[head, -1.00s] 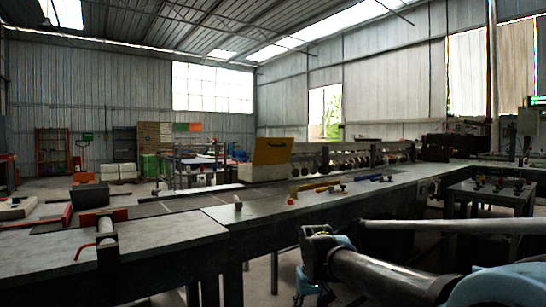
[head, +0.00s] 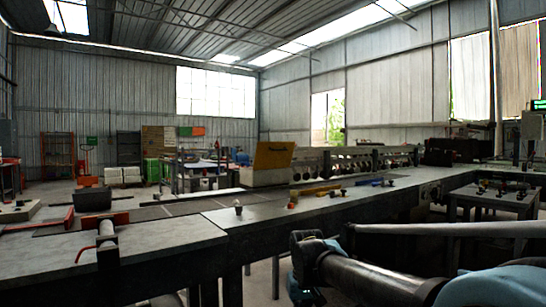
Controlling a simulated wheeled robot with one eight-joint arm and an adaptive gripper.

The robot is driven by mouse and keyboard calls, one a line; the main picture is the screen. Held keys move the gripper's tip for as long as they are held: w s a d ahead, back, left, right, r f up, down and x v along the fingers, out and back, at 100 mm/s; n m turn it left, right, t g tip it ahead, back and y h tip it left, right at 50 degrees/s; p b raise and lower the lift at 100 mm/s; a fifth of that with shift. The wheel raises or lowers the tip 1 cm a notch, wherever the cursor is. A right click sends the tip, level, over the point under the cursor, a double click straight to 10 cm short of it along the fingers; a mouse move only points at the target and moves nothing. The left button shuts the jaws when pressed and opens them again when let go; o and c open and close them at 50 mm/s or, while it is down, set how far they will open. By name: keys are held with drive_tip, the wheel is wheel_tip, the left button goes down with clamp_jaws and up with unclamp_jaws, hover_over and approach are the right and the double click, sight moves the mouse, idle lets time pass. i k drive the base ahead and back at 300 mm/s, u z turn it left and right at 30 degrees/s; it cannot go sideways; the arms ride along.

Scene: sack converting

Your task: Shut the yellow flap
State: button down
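The yellow flap (head: 272,155) stands raised and tilted on top of a pale box (head: 262,177) at the far side of the long grey bench. It is open, with its broad face toward me and dark lettering near its top. My arm reaches in from the lower right, well short of the flap. The arm bends down at a dark joint at the bottom middle. My gripper's fingers do not show.
The long grey bench (head: 160,239) lies between me and the pale box. Small tools, including a yellow-handled one (head: 315,189), lie right of the box. A small side table (head: 495,199) stands at right. A dark block (head: 93,200) sits at left.

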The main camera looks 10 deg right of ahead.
sight(268, 155)
drive_tip(key=u, duration=1.5)
drive_tip(key=k, duration=1)
drive_tip(key=z, duration=1.7)
drive_tip(key=i, duration=1.25)
